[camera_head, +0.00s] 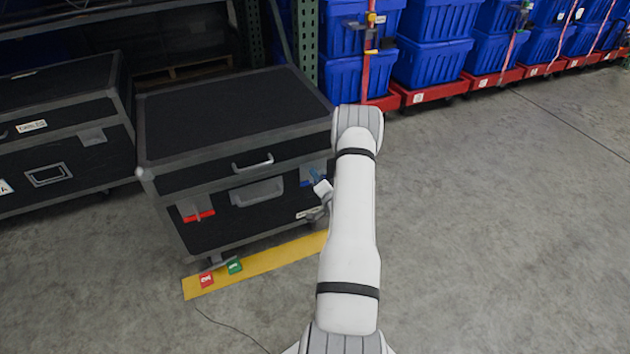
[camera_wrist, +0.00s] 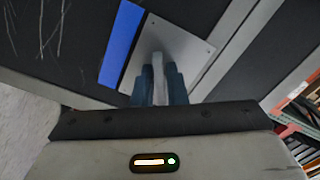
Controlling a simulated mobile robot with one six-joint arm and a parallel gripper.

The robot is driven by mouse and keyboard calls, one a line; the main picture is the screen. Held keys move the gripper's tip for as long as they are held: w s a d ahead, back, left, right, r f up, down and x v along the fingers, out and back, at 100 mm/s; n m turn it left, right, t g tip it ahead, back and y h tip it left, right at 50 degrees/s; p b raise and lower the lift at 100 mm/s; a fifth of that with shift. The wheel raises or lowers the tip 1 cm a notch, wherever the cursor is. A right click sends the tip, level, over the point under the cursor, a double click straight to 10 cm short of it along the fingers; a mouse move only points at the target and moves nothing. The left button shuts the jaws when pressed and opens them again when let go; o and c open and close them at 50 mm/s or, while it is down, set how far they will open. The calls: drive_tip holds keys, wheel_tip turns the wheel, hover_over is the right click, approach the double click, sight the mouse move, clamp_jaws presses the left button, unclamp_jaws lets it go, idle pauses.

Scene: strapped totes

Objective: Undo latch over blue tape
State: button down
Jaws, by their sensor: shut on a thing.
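The black case (camera_head: 230,115) with grey edges stands on the floor with its lid down. Its right latch has a metal plate (camera_wrist: 190,58), with a strip of blue tape (camera_wrist: 122,42) beside it; the tape also shows in the head view (camera_head: 305,184). My gripper (camera_wrist: 160,76) is at this latch, its blue fingers shut on the latch's light grey lever (camera_wrist: 159,66). In the head view my gripper (camera_head: 314,174) is small and partly hides the latch. The left latch (camera_head: 190,208) sits over red tape (camera_head: 200,216).
A second black case (camera_head: 60,130) stands close at the left. Blue totes (camera_head: 430,62) on red dollies (camera_head: 435,92) line the back right. A yellow floor strip (camera_head: 270,259) with red and green tags lies in front. The grey floor at right is clear.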

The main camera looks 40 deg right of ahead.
drive_tip(key=n+b, duration=0.3)
drive_tip(key=n, duration=0.3)
drive_tip(key=shift+d, duration=0.15)
drive_tip(key=n+b, duration=0.3)
drive_tip(key=n, duration=0.1)
drive_tip(key=shift+r+n+b, duration=0.15)
drive_tip(key=shift+n+b, duration=0.2)
drive_tip(key=shift+n, duration=0.45)
drive_tip(key=c, duration=1.6)
unclamp_jaws()
drive_tip(key=shift+o, duration=0.2)
drive_tip(key=p+v, duration=0.2)
drive_tip(key=v, duration=0.6)
drive_tip(key=shift+w, duration=0.15)
